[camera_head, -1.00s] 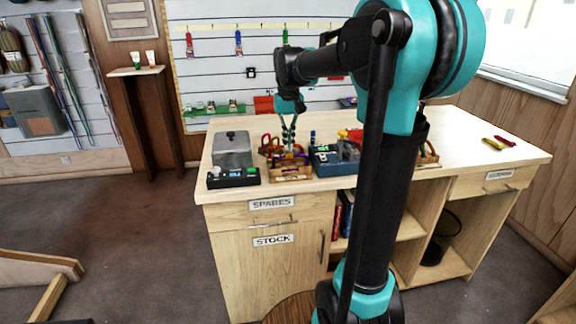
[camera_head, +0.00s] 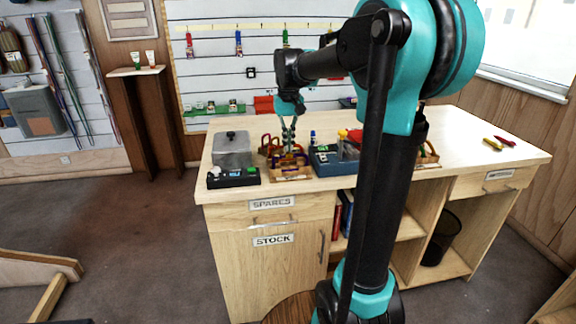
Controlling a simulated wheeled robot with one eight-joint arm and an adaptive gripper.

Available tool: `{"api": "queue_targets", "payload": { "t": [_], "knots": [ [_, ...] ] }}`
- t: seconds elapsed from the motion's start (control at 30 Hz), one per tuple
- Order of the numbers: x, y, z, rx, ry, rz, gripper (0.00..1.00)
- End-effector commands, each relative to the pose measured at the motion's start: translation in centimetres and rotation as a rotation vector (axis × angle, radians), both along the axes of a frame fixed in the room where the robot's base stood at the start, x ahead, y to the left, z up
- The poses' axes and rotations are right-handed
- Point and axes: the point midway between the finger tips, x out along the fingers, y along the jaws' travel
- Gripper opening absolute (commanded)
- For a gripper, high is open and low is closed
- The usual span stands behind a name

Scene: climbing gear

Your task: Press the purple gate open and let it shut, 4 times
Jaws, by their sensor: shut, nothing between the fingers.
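My gripper (camera_head: 289,147) points down over a small wooden tray (camera_head: 292,177) of coloured carabiners on the bench. Its fingers are shut and look empty, with the tips at or just above the gear. A purple piece (camera_head: 287,166) shows in the tray near the fingertips. It is too small to make out its gate, whether the gate is open or shut, or whether the fingers touch it. A red-handled piece (camera_head: 268,144) stands just left of the fingers.
A grey lidded box (camera_head: 232,150) and a black device with a green display (camera_head: 233,178) stand left of the tray. A blue box (camera_head: 328,163) with gear stands close on the right.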

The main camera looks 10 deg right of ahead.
Motion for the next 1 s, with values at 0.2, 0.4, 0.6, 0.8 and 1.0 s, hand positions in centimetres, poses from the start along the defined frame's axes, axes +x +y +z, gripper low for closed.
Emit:
{"api": "queue_targets", "payload": {
  "t": [0.2,0.4,0.6,0.8,1.0],
  "knots": [
    [0.0,0.0,-0.6,0.0,0.0,0.0,0.0],
    [0.0,0.0,-1.2,0.0,0.0,0.0,0.0],
    [0.0,0.0,-1.7,0.0,0.0,0.0,0.0],
    [0.0,0.0,-2.3,0.0,0.0,0.0,0.0],
    [0.0,0.0,-2.5,0.0,0.0,0.0,0.0]
  ]
}}
